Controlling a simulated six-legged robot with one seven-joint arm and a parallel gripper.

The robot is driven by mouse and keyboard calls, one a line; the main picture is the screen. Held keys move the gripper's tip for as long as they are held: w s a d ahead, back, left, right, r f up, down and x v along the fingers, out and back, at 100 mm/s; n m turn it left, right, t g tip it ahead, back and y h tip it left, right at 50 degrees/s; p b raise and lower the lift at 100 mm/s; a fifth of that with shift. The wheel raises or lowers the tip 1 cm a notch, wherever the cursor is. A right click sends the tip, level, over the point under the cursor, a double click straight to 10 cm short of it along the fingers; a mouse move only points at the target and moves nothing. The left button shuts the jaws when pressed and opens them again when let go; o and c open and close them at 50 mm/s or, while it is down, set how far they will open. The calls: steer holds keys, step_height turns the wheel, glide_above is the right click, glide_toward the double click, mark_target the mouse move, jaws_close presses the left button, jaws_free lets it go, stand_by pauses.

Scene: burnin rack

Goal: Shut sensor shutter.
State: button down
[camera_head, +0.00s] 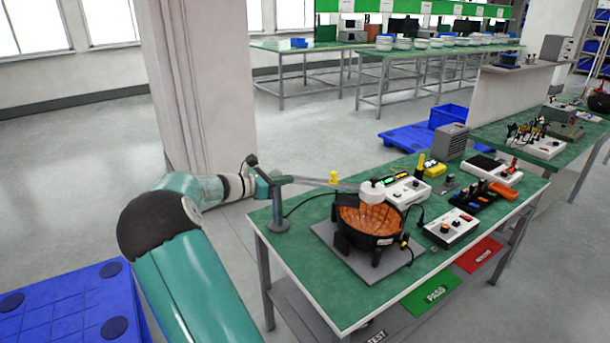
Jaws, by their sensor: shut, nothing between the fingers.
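A white sensor head (372,191) hangs at the end of a thin boom over a black round fixture (368,228) with a copper-coloured inside. The boom runs left to a grey-green post (279,212) at the table's left end, and a yellow knob (334,178) sits on it. I cannot make out a shutter or whether it is open or closed. My teal arm reaches from the lower left. My gripper (261,184) is shut and empty, close by the top of the post. Its fingertips are small and partly merge with the post, so I cannot tell if they touch it.
The green-topped table (310,270) carries a white control box (407,191), another white switch box (451,229) and several small tools to the right. A blue pallet (70,300) lies at lower left. A pillar (200,90) stands behind my arm.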

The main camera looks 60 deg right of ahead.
steer(key=x, duration=1.4)
steer(key=shift+s+a, duration=0.1)
steer(key=shift+s, duration=0.05)
steer(key=s+d, duration=0.2)
steer(key=s, duration=0.5)
steer(key=shift+s, duration=0.2)
steer(key=v, duration=1.4)
steer(key=shift+w, duration=0.2)
